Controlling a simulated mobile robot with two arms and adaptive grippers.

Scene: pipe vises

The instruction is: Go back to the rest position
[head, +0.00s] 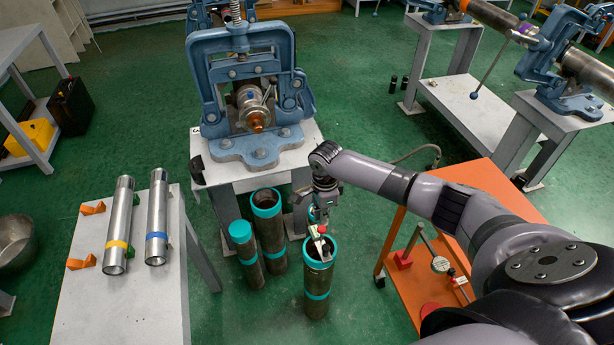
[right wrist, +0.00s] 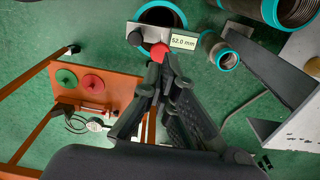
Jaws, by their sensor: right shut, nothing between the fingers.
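My right gripper (head: 319,222) hangs over the front teal-rimmed pipe (head: 318,288), which stands upright on the floor. In the right wrist view its fingers (right wrist: 160,72) are shut. A metal gauge (head: 320,248) with a red part sits at the mouth of that pipe, just below my fingertips. In the right wrist view the gauge (right wrist: 144,36) lies across the pipe mouth beside a "52.0 mm" readout. The red part is close to my fingertips; touching or apart is hard to tell. My left gripper is not in view.
Two more teal-rimmed pipes (head: 268,240) stand left of the front pipe. A blue vise (head: 245,85) holds a metal part behind them. An orange cart (head: 400,280) stands under my right arm. A white table (head: 85,300) with two steel tubes is at left.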

